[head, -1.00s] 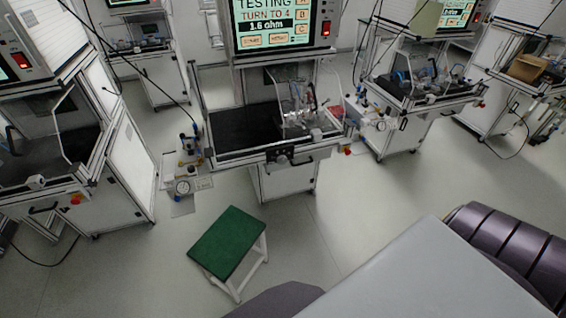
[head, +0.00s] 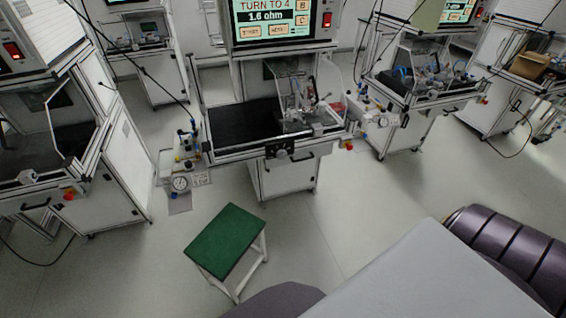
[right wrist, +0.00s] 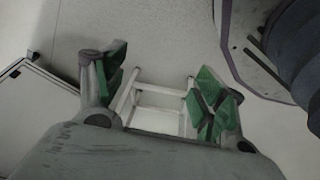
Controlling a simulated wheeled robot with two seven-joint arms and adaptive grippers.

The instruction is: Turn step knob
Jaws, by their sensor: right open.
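The middle test station has a screen (head: 265,18) reading "TURN TO 4" and "1.6 ohm" in the head view. A dark knob-like part (head: 278,150) sits on a dark plate at the front edge of its bench (head: 232,155). Its setting is too small to read. My right gripper (right wrist: 160,88) shows in the right wrist view, with green-padded fingers spread apart and nothing between them. It points down toward the floor and a white frame. Neither gripper shows in the head view, and my left gripper is out of sight.
A green-topped step stool (head: 228,240) stands on the floor in front of the middle station. Similar stations stand at left (head: 105,160) and right (head: 405,115). A gauge unit (head: 180,183) is left of the bench. Grey floor around the stool is clear.

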